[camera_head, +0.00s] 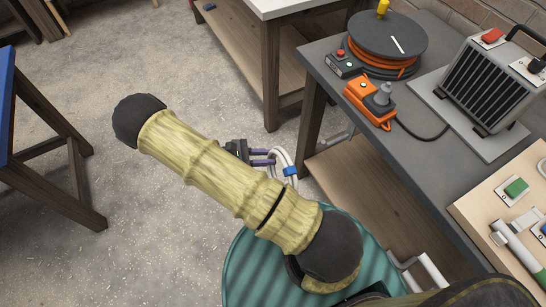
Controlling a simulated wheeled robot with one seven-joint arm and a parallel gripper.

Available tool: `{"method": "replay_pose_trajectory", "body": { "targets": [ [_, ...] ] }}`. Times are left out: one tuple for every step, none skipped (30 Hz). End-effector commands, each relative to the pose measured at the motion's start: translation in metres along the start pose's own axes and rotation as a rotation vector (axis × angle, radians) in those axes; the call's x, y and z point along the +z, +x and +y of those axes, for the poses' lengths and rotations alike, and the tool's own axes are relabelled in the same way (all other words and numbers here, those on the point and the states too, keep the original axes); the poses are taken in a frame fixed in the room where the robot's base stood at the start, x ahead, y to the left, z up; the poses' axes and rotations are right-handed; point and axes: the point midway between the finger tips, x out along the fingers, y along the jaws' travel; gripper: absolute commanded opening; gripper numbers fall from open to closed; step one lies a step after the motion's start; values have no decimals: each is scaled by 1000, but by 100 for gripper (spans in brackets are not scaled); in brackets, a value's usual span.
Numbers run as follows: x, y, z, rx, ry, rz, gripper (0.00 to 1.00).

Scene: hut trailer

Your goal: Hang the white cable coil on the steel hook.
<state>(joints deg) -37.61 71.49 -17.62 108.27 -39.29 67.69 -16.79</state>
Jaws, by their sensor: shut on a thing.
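The white cable coil (283,158) hangs in my gripper (270,157), with a blue tie (290,170) around its strands. The gripper's purple fingers are shut on the coil. My arm hides the coil's lower part. A grey metal piece, which looks like the steel hook (338,136), sticks out below the edge of the grey workbench, to the right of the coil. The coil and this piece are apart in the picture. The piece's exact shape is hard to tell at this size.
The grey workbench (425,135) carries an orange cable reel (385,45), an orange tool (370,100) and a heater-like unit (488,80). A teal ribbed drum (250,270) stands below my arm. A blue-topped table (5,85) is at left. The floor between is clear.

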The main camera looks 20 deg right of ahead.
Motion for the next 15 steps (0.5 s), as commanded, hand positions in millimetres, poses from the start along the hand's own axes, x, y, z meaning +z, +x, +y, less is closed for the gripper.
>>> {"method": "replay_pose_trajectory", "body": {
  "targets": [
    [-9, 13, 8, 46, 0, -73, 0],
    [-8, 18, 12, 68, 2, -104, 0],
    [-6, 22, 18, 93, 4, -137, 0],
    [-4, 24, 21, 110, 6, -156, 0],
    [-2, 26, 24, 122, 9, -171, 0],
    [0, 27, 27, 135, 11, -184, 0],
    [1, 28, 28, 141, 12, -191, 0],
    [2, 28, 29, 144, 13, -195, 0],
    [3, 28, 29, 147, 13, -197, 0],
    [4, 28, 29, 147, 13, -197, 0],
    [4, 28, 29, 146, 13, -197, 0],
    [4, 28, 29, 146, 13, -196, 0],
    [4, 28, 29, 145, 13, -195, 0],
    [4, 28, 29, 145, 13, -195, 0],
    [4, 28, 29, 145, 13, -194, 0]
  ]
}}
